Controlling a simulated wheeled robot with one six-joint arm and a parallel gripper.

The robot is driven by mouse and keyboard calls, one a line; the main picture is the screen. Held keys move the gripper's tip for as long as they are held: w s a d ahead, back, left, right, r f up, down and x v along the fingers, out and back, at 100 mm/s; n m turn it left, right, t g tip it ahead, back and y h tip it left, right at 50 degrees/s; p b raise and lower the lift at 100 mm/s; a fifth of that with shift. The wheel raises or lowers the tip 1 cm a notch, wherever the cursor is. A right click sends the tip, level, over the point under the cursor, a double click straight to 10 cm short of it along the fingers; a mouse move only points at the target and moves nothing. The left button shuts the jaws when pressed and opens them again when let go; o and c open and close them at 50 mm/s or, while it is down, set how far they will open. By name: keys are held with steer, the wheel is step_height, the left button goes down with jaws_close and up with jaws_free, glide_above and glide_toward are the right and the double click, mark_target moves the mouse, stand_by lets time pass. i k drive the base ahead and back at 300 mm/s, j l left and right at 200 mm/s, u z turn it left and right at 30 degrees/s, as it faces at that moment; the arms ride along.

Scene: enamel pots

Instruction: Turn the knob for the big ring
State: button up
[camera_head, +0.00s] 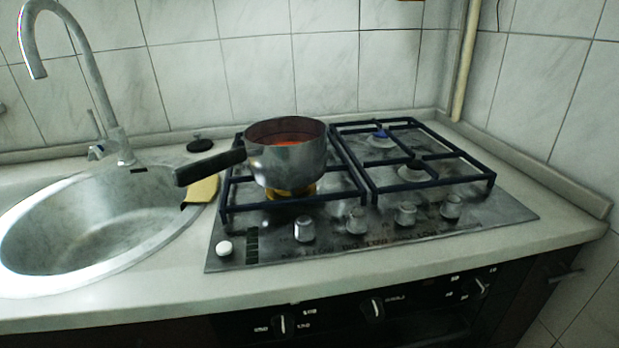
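A steel gas hob (380,236) is set in the counter. Several metal knobs stand in a row on its front strip: one at the left (304,228), then a second knob (355,220), a third knob (405,213) and a fourth knob (451,206) at the right. A metal pot (288,160) with a black handle pointing left stands on the left grate, over a burner with a yellowish look beneath. The right grate (440,186) is empty, with burners showing. I cannot tell which knob serves the big ring. My gripper is not in view.
A round white button (224,248) sits at the hob's front left corner. A sink (95,225) with a tall tap (112,125) is at the left. Oven knobs (372,308) are on the dark front below the counter edge. A pipe (466,65) stands in the back corner.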

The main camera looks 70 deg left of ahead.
mark_target(355, 226)
steer(key=u, duration=1.35)
